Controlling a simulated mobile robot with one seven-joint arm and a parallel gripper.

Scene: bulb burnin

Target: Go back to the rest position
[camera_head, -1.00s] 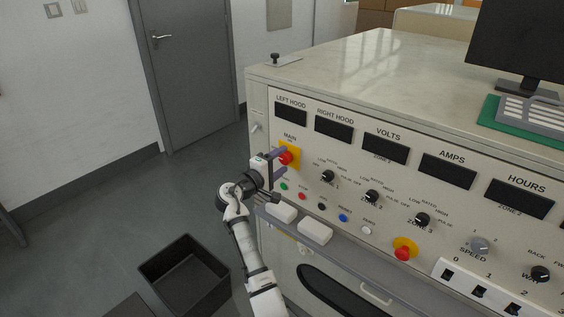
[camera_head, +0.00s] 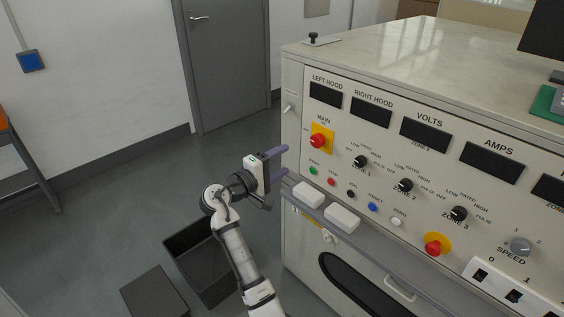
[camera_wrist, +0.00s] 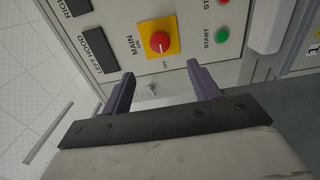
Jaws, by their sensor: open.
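My gripper (camera_head: 279,163) is open and empty, just left of the cream control cabinet (camera_head: 300,232) in the head view. Its two purple fingers point at the cabinet and stand apart from it. The red MAIN knob (camera_head: 317,141) on its yellow plate is up and to the right of the fingers. In the wrist view my gripper (camera_wrist: 160,88) shows both fingers spread, with nothing between them. The red MAIN knob (camera_wrist: 160,42) lies beyond them, above the gap.
An open black bin (camera_head: 203,262) stands on the floor below my arm, with a dark box (camera_head: 154,296) beside it. A ledge with white blocks (camera_head: 308,194) juts from the cabinet. Floor to the left is clear toward the grey door (camera_head: 228,65).

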